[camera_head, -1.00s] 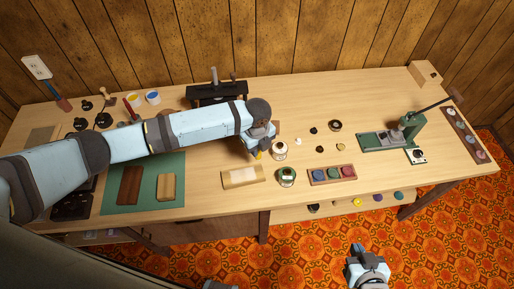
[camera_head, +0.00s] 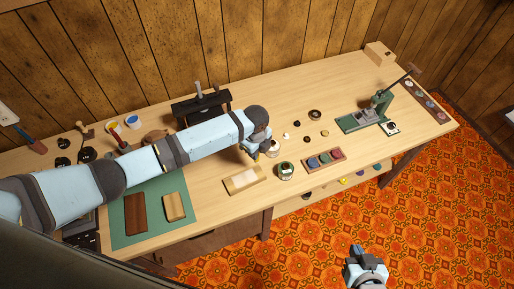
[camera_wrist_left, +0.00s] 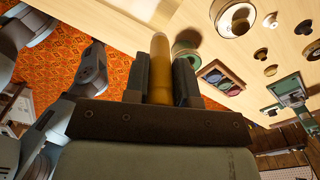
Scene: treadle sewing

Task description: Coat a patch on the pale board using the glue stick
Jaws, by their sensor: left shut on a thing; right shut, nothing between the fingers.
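The pale board (camera_head: 258,183) lies flat near the table's front edge, with a whiter area in its middle. My left gripper (camera_head: 255,153) is just behind it, mostly hidden by its own wrist. In the left wrist view its two fingers (camera_wrist_left: 160,88) are shut on a yellow-orange stick, the glue stick (camera_wrist_left: 160,65), whose rounded end points out past them. Only a small yellow bit of it shows in the head view. I cannot tell whether it touches anything. My right gripper (camera_head: 366,262) is shut and empty, over the patterned floor in front of the table.
A cream jar (camera_head: 273,147) stands close beside my left gripper, and a green jar (camera_head: 286,171) is right of the board. A tray of coloured discs (camera_head: 324,159) lies farther right. A green press (camera_head: 365,117) stands at the right. A green mat (camera_head: 155,220) with wooden blocks is at left.

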